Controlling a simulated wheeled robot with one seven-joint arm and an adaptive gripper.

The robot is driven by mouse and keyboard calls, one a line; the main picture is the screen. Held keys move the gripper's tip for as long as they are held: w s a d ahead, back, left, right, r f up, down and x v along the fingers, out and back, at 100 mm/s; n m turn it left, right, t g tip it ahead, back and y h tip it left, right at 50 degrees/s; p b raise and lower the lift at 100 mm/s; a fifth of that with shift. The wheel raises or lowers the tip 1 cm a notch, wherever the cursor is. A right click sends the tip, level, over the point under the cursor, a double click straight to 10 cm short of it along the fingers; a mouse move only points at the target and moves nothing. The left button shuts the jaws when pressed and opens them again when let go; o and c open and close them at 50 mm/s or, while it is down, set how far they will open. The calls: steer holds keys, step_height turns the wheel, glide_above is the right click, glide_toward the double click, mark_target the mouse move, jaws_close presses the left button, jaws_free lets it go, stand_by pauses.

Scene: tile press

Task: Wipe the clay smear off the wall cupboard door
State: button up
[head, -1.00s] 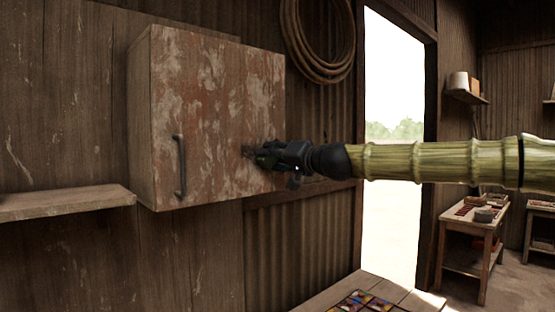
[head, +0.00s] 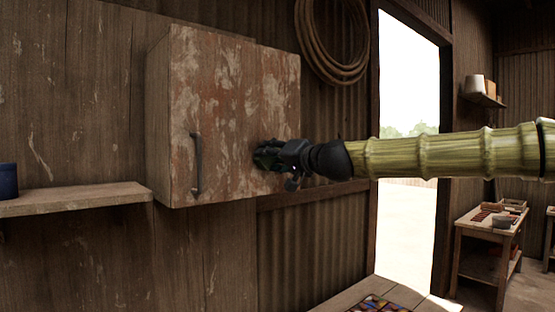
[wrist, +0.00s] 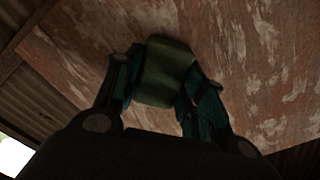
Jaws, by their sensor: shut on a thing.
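The wall cupboard door (head: 222,110) is shut, with worn red-brown paint, pale blotches and a dark handle (head: 197,165) at its lower left. In the wrist view the door (wrist: 235,50) fills the upper part. I cannot tell the clay smear apart from the pale worn patches; part of the door is hidden behind my gripper. My gripper (head: 272,156) is at the door's lower right. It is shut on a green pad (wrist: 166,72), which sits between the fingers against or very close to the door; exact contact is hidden.
A wooden shelf (head: 75,199) with a dark blue container (head: 8,181) is left of the cupboard. A coiled rope (head: 333,45) hangs to its right, beside an open doorway (head: 408,200). A table with colored tiles (head: 378,304) stands below.

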mark_target(249, 154)
steer(key=shift+s+a, duration=0.5)
steer(key=shift+a, duration=0.05)
steer(key=shift+a, duration=0.1)
steer(key=shift+s+a+b, duration=0.3)
steer(key=shift+s+a, duration=0.2)
steer(key=shift+a, duration=0.25)
steer(key=shift+s+a+b, duration=0.3)
steer(key=shift+s+a, duration=0.2)
steer(key=shift+a, duration=0.2)
steer(key=shift+s+r, duration=0.1)
steer(key=shift+r, duration=0.2)
steer(key=w+d+b, duration=0.1)
steer(key=w+d, duration=0.6)
steer(key=d, duration=0.2)
steer(key=shift+d, duration=0.35)
